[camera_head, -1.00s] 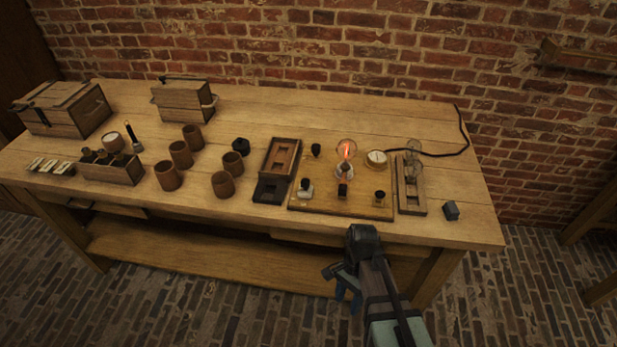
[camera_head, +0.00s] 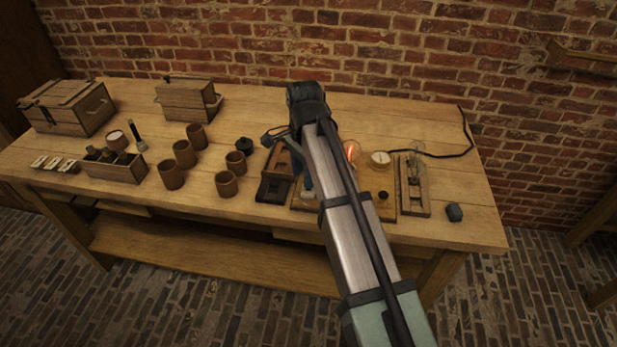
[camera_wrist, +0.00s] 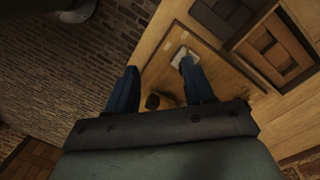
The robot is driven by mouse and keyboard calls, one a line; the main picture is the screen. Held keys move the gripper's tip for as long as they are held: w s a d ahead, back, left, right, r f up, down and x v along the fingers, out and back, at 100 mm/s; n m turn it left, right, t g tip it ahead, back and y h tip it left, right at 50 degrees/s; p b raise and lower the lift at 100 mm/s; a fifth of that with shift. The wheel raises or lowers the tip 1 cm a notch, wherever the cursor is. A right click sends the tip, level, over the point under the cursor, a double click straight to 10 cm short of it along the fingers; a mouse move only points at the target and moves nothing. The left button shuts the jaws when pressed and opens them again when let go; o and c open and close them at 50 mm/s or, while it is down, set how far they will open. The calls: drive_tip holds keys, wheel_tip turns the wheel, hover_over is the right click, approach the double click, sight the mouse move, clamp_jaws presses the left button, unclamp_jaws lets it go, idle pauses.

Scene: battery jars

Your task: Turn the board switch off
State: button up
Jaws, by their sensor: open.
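The wooden board (camera_head: 386,213) lies near the bench's front edge, mostly behind my arm in the head view. Its lamp (camera_head: 351,153) glows orange. My gripper (camera_wrist: 159,66) is open over the board, with its blue fingers apart and nothing seen between the tips. In the wrist view a small pale fitting (camera_wrist: 180,55), perhaps the switch's base, is close to the right fingertip; I cannot tell whether they touch. A dark knob (camera_wrist: 152,101) shows between the fingers, lower in the view. The switch's lever position is not clear.
A dark-lined wooden tray (camera_head: 271,189) is left of the board, and a wooden holder with a bulb (camera_head: 415,192) is right of it. A round dial (camera_head: 380,160) stands behind. Several brown cups (camera_head: 227,183) are farther left. A dark block (camera_head: 454,212) sits at the right front.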

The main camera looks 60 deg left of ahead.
drive_tip(key=w+a+r, duration=0.3)
drive_tip(key=w+r, duration=0.1)
drive_tip(key=r, duration=0.3)
drive_tip(key=shift+t+y, duration=0.3)
drive_tip(key=shift+y, duration=0.1)
drive_tip(key=f, duration=1.3)
drive_tip(key=shift+s+f, duration=0.2)
drive_tip(key=shift+f, duration=0.15)
clamp_jaws()
